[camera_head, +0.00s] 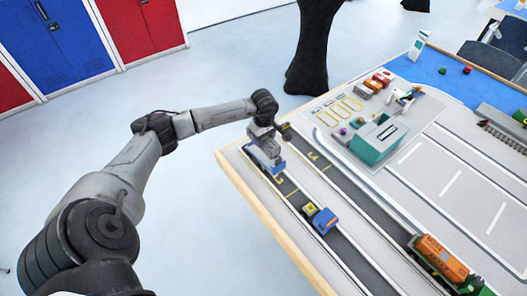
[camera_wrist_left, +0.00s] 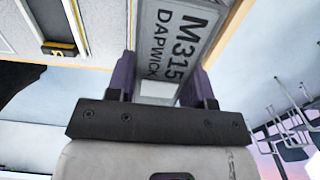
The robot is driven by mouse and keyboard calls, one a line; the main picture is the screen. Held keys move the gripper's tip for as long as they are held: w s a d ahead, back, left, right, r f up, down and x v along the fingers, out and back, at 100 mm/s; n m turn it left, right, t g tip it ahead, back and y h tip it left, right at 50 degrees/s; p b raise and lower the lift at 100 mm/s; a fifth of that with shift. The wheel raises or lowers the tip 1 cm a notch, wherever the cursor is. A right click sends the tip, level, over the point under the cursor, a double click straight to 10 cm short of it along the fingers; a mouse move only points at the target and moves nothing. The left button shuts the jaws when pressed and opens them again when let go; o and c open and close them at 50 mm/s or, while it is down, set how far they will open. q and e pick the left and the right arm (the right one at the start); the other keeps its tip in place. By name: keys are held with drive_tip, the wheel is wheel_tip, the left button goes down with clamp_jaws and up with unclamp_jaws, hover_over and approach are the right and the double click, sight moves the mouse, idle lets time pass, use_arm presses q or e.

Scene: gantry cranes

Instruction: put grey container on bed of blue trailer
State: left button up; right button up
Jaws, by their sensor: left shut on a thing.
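The grey container (camera_head: 271,152) is in my left gripper (camera_head: 264,136) at the left end of the table's near road. In the left wrist view the grey container (camera_wrist_left: 180,35) shows a face lettered "M315 DAPWICK" between the two fingers of my left gripper (camera_wrist_left: 158,88), which is shut on it. The blue trailer (camera_head: 277,168) shows directly under and around the container in the head view. The arm and container hide part of its bed, and I cannot tell whether the container touches it. My right gripper is not in view.
The table's wooden edge (camera_head: 262,222) is close by. Road between trailer and truck is clear.

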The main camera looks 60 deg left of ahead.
use_arm(q)
wheel_tip(320, 180, down, 7)
drive_tip(key=shift+d+r, duration=0.1)
drive_tip(key=o, duration=1)
drive_tip(key=shift+r, duration=0.1)
